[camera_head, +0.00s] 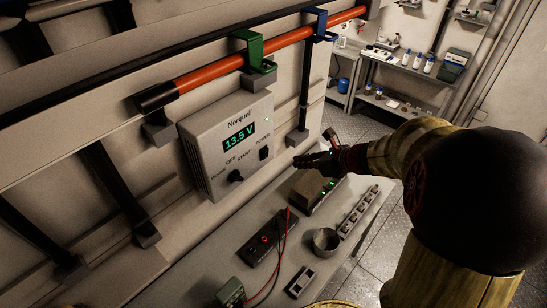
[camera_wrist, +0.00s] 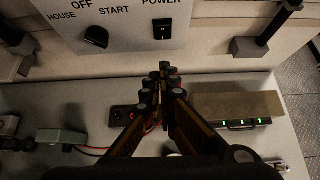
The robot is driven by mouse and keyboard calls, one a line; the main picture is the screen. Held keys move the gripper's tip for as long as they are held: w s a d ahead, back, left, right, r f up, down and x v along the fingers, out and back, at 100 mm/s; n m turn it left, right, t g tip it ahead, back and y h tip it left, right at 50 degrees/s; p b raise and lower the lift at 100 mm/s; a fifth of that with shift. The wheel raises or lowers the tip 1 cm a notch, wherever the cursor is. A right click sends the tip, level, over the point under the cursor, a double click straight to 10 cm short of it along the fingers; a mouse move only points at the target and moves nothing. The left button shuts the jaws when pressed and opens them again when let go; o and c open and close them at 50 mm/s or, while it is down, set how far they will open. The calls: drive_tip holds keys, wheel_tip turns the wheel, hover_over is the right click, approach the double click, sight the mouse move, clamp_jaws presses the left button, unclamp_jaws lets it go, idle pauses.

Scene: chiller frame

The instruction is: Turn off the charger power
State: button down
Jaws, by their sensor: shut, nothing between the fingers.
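Below is a grey bench with a black panel (camera_head: 262,239) and red and black leads, a brown box with green lights (camera_head: 312,189), a round cup (camera_head: 326,241) and a socket strip (camera_head: 360,211). An orange bar (camera_head: 225,65) with green and blue brackets runs above.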

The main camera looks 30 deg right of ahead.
drive_tip(key=shift+s, duration=0.1)
approach(264, 159)
wheel_tip(264, 159, down, 3)
drive_tip(key=w, duration=0.2)
drive_tip(key=shift+w+a+r+p, duration=0.15)
drive_tip(key=shift+w+a+p, duration=0.15)
drive_tip(key=shift+w+a, duration=0.35)
